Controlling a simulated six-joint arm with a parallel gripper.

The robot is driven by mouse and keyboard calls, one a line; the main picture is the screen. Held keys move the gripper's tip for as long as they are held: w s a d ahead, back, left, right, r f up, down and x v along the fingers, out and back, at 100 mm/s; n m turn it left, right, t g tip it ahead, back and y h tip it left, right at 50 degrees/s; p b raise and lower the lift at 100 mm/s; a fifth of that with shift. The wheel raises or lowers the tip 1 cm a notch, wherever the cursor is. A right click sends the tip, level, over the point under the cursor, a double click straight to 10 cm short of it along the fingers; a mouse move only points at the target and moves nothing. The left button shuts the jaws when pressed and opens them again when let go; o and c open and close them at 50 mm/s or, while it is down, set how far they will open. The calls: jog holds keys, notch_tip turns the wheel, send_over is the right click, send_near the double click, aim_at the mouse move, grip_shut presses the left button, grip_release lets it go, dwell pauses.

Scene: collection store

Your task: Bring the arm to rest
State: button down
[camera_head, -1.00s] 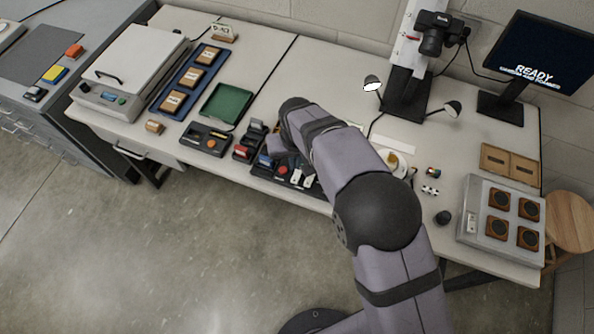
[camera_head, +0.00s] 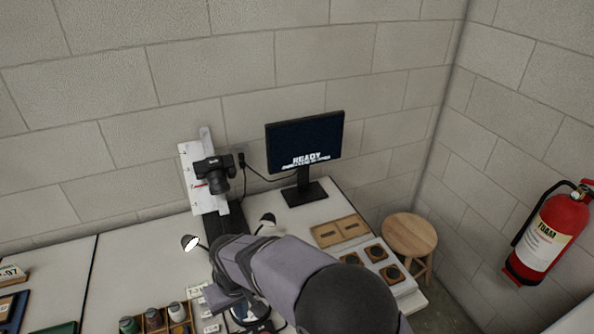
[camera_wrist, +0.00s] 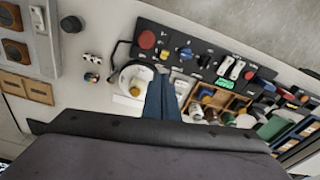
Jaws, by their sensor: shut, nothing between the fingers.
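My arm (camera_head: 285,272) reaches in from the bottom of the head view, and its end bends down in front of the copy stand. My gripper (camera_wrist: 160,90) shows in the wrist view as narrow blue-grey fingers, shut and empty. It hangs above the bench beside a round white dish (camera_wrist: 131,82) and a black control panel (camera_wrist: 200,58). The fingers cover part of the bench behind them. In the head view my own arm hides the fingertips.
A camera on a white column (camera_head: 200,180) with two lamps stands close behind my arm. A monitor (camera_head: 305,142) reading READY is to its right. A wooden box (camera_head: 155,321) with several jars is at left. A stool (camera_head: 409,234) and fire extinguisher (camera_head: 550,232) are at right.

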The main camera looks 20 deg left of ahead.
jog(key=w+d+r+m, duration=0.2)
jog(key=w+d, duration=0.1)
jog(key=d, duration=0.6)
jog(key=w+d+r+m, duration=0.2)
jog(key=w+d, duration=0.1)
jog(key=d, duration=0.6)
jog(key=w+d+r+m, duration=0.2)
jog(key=d, duration=0.7)
jog(key=s+d+m, duration=0.2)
jog(key=s+d, duration=0.2)
jog(key=d, duration=0.4)
jog(key=s+d+m+h, duration=0.1)
jog(key=s+d+m, duration=0.2)
jog(key=d, duration=0.6)
jog(key=s, duration=0.2)
jog(key=shift+s+d+f+g, duration=0.2)
jog(key=shift+s+g, duration=0.1)
jog(key=shift+g, duration=0.1)
